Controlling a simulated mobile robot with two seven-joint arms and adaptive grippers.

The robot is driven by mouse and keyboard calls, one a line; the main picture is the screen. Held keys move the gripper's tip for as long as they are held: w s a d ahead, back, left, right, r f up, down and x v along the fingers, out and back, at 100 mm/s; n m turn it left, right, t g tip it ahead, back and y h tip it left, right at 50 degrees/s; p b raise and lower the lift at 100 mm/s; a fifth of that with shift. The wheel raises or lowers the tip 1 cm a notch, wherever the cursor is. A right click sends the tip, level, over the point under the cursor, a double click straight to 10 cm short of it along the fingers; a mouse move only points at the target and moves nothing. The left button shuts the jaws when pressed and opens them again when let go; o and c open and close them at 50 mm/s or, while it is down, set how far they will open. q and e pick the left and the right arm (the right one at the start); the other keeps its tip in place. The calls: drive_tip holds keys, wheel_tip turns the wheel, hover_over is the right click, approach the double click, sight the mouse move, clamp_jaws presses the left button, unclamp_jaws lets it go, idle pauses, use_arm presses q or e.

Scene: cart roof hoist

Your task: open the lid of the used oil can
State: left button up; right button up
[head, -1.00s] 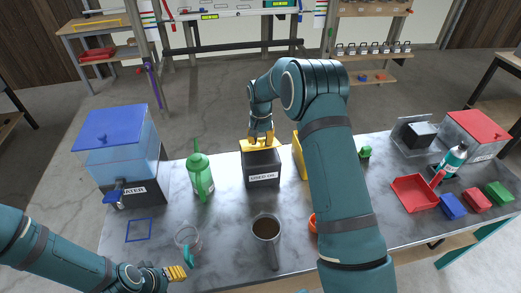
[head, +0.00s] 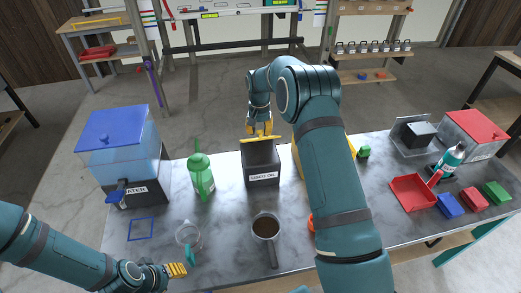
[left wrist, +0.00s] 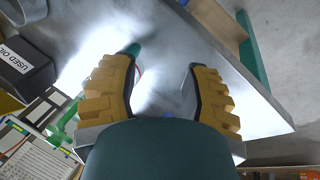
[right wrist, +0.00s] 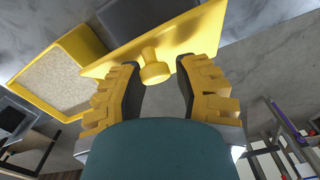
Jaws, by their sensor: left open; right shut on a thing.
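The used oil can (head: 262,178) is a dark box with a white label, on the bench in the middle of the head view. Its yellow lid (head: 246,140) stands tilted up at the can's back edge, and the can's dark top opening shows. My right gripper (head: 260,130) is behind the can, shut on the lid's knob. In the right wrist view the round yellow knob (right wrist: 155,70) sits between the fingertips, with the lid's plate (right wrist: 190,38) behind it. My left gripper (head: 176,270) is open and empty over the front left of the bench; its spread fingers show in the left wrist view (left wrist: 163,85).
A green watering can (head: 201,178) and blue-lidded water tank (head: 125,150) stand left of the can. A red tray (head: 412,192) lies right.

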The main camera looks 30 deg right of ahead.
drive_tip(key=shift+w+d+r+p, duration=0.1)
drive_tip(key=shift+w+r+p, duration=0.15)
drive_tip(key=shift+w, duration=0.3)
drive_tip(key=shift+w+d+r+p, duration=0.1)
drive_tip(key=shift+w+r+p, duration=0.15)
drive_tip(key=shift+w, duration=0.3)
drive_tip(key=shift+w+d+r+p, duration=0.15)
drive_tip(key=shift+w+p, duration=0.1)
drive_tip(key=shift+w, duration=0.3)
drive_tip(key=shift+w, duration=0.1)
drive_tip(key=shift+w+d+r+p, duration=0.1)
drive_tip(key=shift+w+d+p, duration=0.1)
drive_tip(key=shift+w+p, duration=0.45)
drive_tip(key=shift+w+d+r+p, duration=0.15)
drive_tip(key=shift+w+p, duration=0.1)
drive_tip(key=shift+w, duration=0.7)
drive_tip(key=shift+c, duration=0.4)
drive_tip(key=o, duration=0.5)
drive_tip(key=shift+o, duration=0.2)
drive_tip(key=shift+d+f, duration=0.1)
